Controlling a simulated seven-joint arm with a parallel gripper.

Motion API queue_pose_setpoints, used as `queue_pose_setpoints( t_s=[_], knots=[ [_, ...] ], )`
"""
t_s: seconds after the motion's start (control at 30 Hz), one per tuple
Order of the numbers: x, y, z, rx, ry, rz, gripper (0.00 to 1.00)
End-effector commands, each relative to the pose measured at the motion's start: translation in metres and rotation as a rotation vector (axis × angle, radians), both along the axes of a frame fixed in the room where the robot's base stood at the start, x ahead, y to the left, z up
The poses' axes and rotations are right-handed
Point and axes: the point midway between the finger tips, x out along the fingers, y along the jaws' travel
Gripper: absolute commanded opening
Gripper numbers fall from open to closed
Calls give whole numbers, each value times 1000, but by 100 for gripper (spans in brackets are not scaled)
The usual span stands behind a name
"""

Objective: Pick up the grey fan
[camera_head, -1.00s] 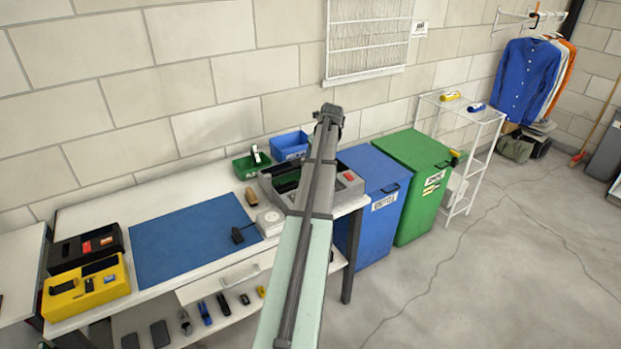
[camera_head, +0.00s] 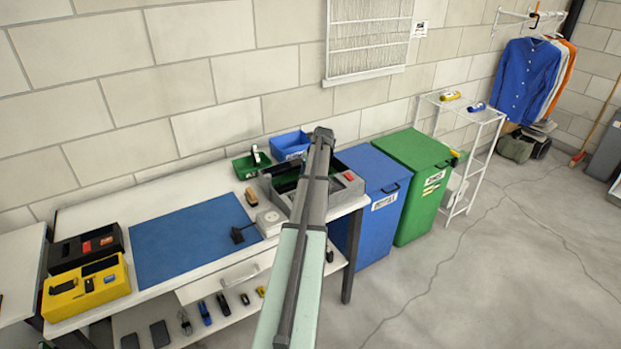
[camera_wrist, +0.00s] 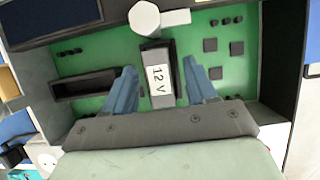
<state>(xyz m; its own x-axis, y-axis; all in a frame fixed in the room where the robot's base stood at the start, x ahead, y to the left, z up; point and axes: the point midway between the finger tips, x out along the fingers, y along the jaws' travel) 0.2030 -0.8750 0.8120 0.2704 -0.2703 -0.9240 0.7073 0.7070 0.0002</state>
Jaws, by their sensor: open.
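I cannot make out a thing that is surely the grey fan. In the wrist view my gripper (camera_wrist: 160,66) is open, with its two blue-grey fingers apart above a green board (camera_wrist: 225,62) inside an open grey case. A dark grey block with a white "12 V" label (camera_wrist: 158,80) shows between the fingers. I see no contact with it. A pale many-sided part (camera_wrist: 145,19) with a short arm lies just beyond the block. In the head view the grey case (camera_head: 347,192) sits at the table's right end, and my arm hides the gripper there.
The white table (camera_head: 90,213) carries a blue mat (camera_head: 190,235), a yellow case (camera_head: 85,290) and a black case (camera_head: 85,248). Green (camera_head: 243,172) and blue (camera_head: 286,143) trays stand by the wall. Blue (camera_head: 378,225) and green (camera_head: 413,205) bins stand to the right.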

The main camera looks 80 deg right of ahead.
Motion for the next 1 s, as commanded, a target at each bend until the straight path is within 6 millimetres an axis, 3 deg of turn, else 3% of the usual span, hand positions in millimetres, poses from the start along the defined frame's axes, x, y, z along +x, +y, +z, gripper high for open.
queue_pose_setpoints(
  t_s=[0.3, 0.87, 1.0],
  knots=[
    [2, -2, -8, -1, -1, 0, 55],
    [2, -2, -7, 0, 0, 0, 2],
    [2, -2, -7, -1, -1, 0, 0]
  ],
)
